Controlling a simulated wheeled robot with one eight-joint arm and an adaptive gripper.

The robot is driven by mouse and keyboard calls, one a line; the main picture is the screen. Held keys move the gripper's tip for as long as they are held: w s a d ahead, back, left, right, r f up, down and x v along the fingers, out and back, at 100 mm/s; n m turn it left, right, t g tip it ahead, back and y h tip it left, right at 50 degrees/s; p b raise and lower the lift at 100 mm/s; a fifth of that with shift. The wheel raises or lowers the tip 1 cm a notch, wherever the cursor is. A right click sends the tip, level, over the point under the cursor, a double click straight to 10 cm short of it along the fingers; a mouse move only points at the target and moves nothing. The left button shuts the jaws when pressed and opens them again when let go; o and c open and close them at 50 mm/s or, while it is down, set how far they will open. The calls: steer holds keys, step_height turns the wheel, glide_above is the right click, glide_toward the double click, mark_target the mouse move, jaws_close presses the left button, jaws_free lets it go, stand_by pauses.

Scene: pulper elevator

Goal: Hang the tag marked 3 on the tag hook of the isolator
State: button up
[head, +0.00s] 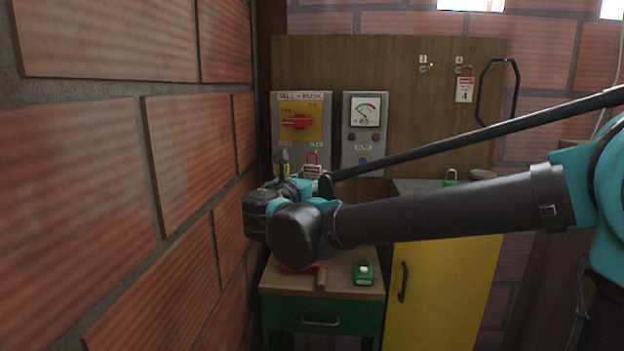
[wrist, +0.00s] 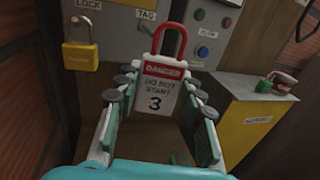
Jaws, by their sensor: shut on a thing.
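The tag marked 3 (wrist: 158,101) is a white plate with a red DANGER band and a red loop on top. It also shows in the head view (head: 312,170), in front of the isolator's lower part. My gripper (wrist: 160,82) is shut on the tag and holds it upright, loop upward. The isolator (head: 299,121) is a grey box with a yellow plate and a red rotary handle. In the wrist view its LOCK and TAG labels show; a yellow padlock (wrist: 80,56) hangs under LOCK.
A grey gauge box (head: 363,132) is right of the isolator. A tag marked 4 (head: 464,90) hangs on the wooden board. Below are a green drawer unit (head: 295,317) and a yellow cabinet (head: 445,290) with a green padlock (head: 450,178) on top. A brick wall (head: 120,210) is close at left.

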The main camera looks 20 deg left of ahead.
steer(key=w+a+f, duration=0.1)
steer(key=w, duration=0.6)
steer(key=shift+w+a+f, duration=0.25)
steer(key=shift+w+a, duration=0.1)
steer(key=shift+a, duration=0.05)
stand_by(0.6)
stand_by(0.5)
steer(key=o, duration=1.1)
steer(key=shift+c, duration=0.2)
